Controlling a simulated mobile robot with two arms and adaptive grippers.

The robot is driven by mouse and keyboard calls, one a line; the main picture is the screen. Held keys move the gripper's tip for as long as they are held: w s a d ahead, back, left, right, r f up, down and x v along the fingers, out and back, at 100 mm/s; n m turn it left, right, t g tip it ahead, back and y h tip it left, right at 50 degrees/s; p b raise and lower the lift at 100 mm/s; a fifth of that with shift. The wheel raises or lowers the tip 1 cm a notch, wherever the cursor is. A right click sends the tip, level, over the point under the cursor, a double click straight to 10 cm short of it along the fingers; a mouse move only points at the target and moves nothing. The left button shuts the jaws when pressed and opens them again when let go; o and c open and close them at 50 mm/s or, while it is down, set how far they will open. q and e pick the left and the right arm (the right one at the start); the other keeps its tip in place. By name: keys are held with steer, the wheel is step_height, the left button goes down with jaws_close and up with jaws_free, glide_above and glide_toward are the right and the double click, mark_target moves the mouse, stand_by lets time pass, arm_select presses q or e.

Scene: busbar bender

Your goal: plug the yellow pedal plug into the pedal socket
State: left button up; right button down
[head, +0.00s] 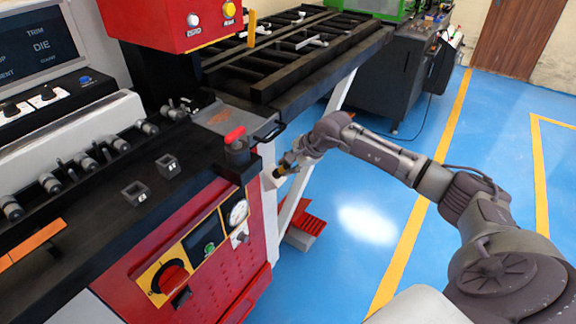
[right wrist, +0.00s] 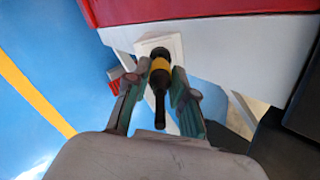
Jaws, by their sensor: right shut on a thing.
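The yellow pedal plug (right wrist: 159,66), with a yellow band and black ends, is between the fingers of my right gripper (right wrist: 158,90) in the right wrist view. The gripper is shut on it. In the head view my right gripper (head: 287,166) is at the machine's right front corner, with the plug (head: 281,171) showing as a small yellow-black piece. The plug's far end points at a pale box (right wrist: 176,44) on the machine's side, which looks like the pedal socket housing; it also shows in the head view (head: 268,180). The socket opening is hidden behind the plug. I cannot tell whether the plug is inside it. My left gripper is out of view.
The red pedal (head: 308,222) is on the blue floor below the gripper. The red machine front (head: 190,262) has a dial and gauge. A black worktop (head: 95,215) with two small square blocks lies left. Open floor (head: 365,215) is at right.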

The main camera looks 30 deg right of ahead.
steer(key=shift+b+x, duration=0.9)
steer(key=shift+x, duration=0.1)
steer(key=shift+f, duration=0.15)
steer(key=shift+f, duration=0.1)
steer(key=c, duration=0.9)
jaws_free()
steer(key=shift+w, duration=0.15)
steer(key=v, duration=0.8)
